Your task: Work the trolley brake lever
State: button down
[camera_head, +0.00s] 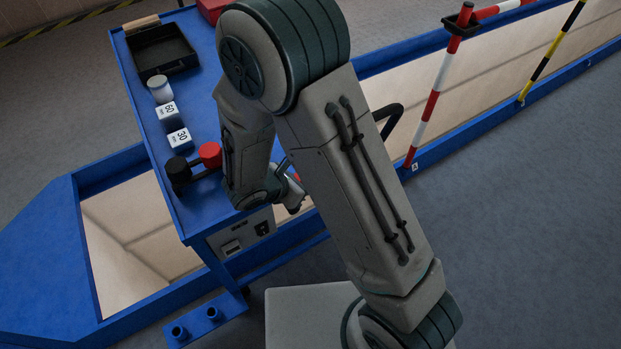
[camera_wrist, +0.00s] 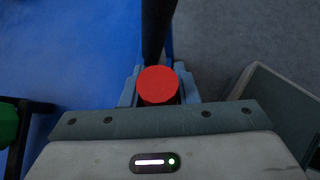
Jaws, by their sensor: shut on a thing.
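In the wrist view my gripper (camera_wrist: 158,88) is shut around a round red knob (camera_wrist: 158,86), with one grey-blue finger on each side of it. I take the knob to be the end of the brake lever. A dark bar (camera_wrist: 157,30) runs upward in the picture behind the knob; I cannot tell whether they are joined. In the head view my gripper (camera_head: 293,190) is mostly hidden by my arm, beside the near end of the blue trolley (camera_head: 190,215).
On the trolley top are a black knob (camera_head: 178,170), another red knob (camera_head: 210,154), blocks marked 30 (camera_head: 180,140) and 60 (camera_head: 168,112), a white jar (camera_head: 160,90) and a black tray (camera_head: 150,76). A green knob (camera_wrist: 7,125) shows in the wrist view. Striped poles (camera_head: 432,100) stand right.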

jog(key=shift+f, duration=0.1)
dwell(0.4)
jog(key=c, duration=1.1)
grip_release()
jog(key=shift+d, duration=0.1)
jog(key=p+v, duration=0.2)
jog(key=v, duration=1.2)
jog(key=shift+d+p, duration=0.15)
jog(key=shift+p, duration=0.2)
